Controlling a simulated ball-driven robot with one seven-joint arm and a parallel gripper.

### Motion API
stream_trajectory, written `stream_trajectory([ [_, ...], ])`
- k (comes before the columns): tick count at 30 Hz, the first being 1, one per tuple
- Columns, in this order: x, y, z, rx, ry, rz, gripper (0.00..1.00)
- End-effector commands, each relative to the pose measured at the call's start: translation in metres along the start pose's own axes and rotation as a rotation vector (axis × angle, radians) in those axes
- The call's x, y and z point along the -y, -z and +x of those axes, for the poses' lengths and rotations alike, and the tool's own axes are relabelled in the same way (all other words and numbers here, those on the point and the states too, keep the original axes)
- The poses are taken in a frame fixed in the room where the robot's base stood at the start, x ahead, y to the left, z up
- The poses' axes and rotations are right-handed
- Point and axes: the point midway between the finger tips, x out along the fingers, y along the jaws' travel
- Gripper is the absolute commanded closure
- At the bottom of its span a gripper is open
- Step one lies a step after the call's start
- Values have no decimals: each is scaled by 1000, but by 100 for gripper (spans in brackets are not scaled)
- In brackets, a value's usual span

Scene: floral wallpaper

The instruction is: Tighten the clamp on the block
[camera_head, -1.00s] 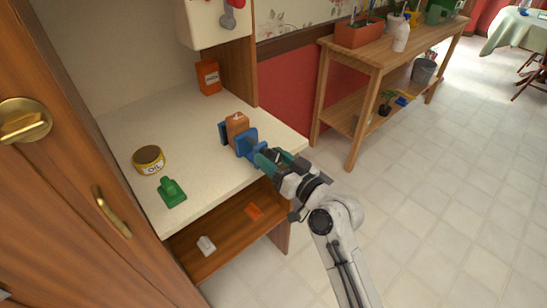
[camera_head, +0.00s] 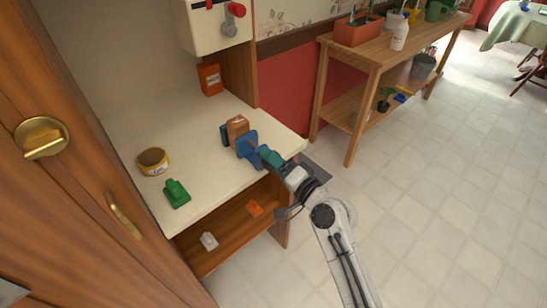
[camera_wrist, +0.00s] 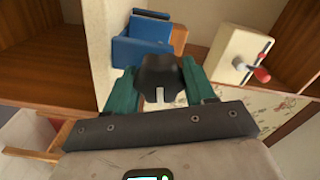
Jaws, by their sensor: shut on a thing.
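The blue clamp (camera_head: 247,143) sits near the right edge of the cream counter. The orange-brown block (camera_head: 237,127) stands between its jaws. In the wrist view the clamp (camera_wrist: 140,45) is at top centre, with a bit of the block (camera_wrist: 180,38) beside it. My gripper (camera_head: 262,154) is at the clamp's near right side. In the wrist view its green fingers (camera_wrist: 160,90) are shut on a dark clamp handle. The handle's far end and its joint with the clamp are partly hidden.
A wall box (camera_head: 218,22) with a red-knobbed lever hangs above. A wooden bench (camera_head: 375,60) stands at right. The floor between is clear.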

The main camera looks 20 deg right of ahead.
Motion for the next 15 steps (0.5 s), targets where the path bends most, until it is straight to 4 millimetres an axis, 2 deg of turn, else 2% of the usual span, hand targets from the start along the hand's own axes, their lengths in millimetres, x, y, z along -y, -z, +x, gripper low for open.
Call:
stream_trajectory([
  [15, 1, 3, 0, -6, 0, 444, 76],
])
